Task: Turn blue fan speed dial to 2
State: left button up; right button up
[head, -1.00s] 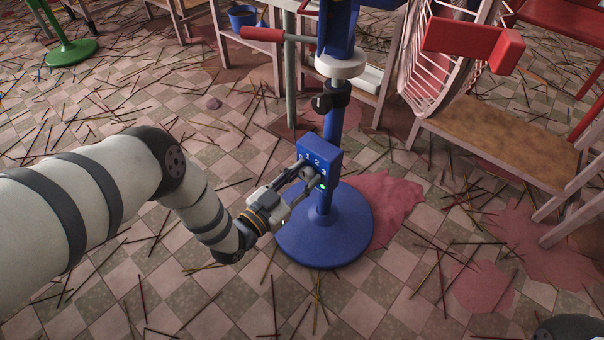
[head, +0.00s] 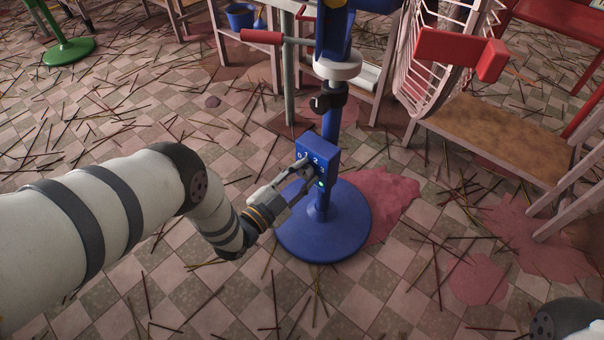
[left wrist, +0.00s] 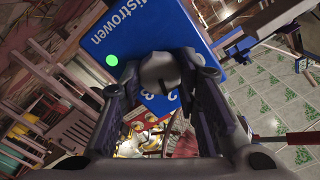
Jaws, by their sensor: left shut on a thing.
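The blue fan's control box (head: 319,152) sits low on its blue post, above a round blue base (head: 330,235). In the head view, white "0" and "2" marks show on it, with a small green light. My left gripper (head: 303,171) is shut on the dark speed dial, which its fingers mostly hide there. In the left wrist view the dial (left wrist: 160,72) is between the two fingertips, against the blue panel (left wrist: 165,30) with its green light. A "3" shows below the dial. My right gripper is not in view.
A red-handled lever (head: 262,36) sticks out left from the post above the box. Thin incense sticks litter the tiled floor, with a reddish patch (head: 385,205) behind the base.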

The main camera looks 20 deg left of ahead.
pick_arm(q)
jog(key=shift+f, duration=0.1)
jog(key=o, duration=1.2)
jog(key=shift+c, duration=0.2)
jog(key=v, duration=1.2)
